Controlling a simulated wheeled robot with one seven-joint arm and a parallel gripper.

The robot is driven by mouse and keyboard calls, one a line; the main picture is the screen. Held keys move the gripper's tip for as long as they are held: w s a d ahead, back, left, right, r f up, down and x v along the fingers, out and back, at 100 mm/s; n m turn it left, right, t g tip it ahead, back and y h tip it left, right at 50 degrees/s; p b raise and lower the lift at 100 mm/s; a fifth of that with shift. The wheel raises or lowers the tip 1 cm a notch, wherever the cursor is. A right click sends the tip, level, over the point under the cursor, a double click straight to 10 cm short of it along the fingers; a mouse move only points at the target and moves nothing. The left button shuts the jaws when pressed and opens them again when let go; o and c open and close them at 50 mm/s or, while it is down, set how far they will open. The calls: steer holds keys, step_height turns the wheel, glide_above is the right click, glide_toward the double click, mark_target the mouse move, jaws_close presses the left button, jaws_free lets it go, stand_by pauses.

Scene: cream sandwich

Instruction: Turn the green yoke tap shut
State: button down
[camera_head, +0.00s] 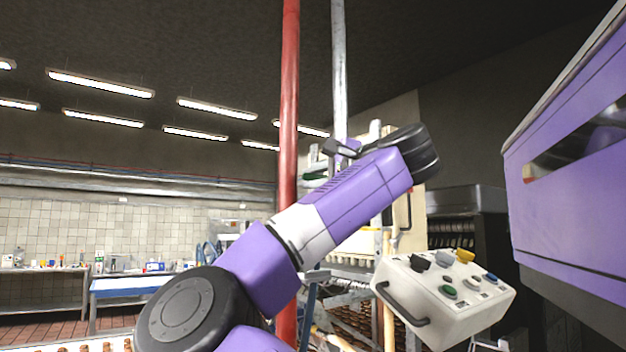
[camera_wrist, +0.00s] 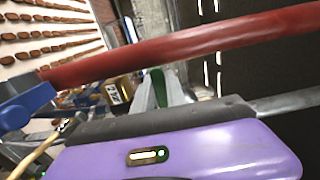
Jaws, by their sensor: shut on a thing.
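The green yoke tap (camera_wrist: 158,84) shows in the wrist view as a narrow upright green piece. My gripper (camera_wrist: 160,97) has its two grey fingers on either side of it, closed on it. The purple gripper body fills the bottom of the wrist view. In the head view my purple arm reaches up and right, and its forearm and wrist hide most of the gripper. A small dark green piece (camera_head: 315,178) shows left of the forearm; I cannot tell whether it is the tap. How far the tap is turned cannot be seen.
A red pipe (camera_head: 290,110) stands close to my arm and crosses the wrist view (camera_wrist: 180,43). A grey pipe (camera_head: 339,70) stands beside it. A blue handle (camera_wrist: 28,104) is at the wrist view's left. A control box (camera_head: 440,300) and a purple machine (camera_head: 570,190) are right.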

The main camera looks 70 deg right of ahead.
steer(key=c, duration=1.4)
jaws_free()
steer(key=shift+o, duration=0.2)
steer(key=shift+s, duration=0.1)
steer(key=b+v, duration=0.2)
steer(key=v, duration=0.5)
steer(key=shift+s+a+b, duration=0.25)
steer(key=shift+b, duration=0.15)
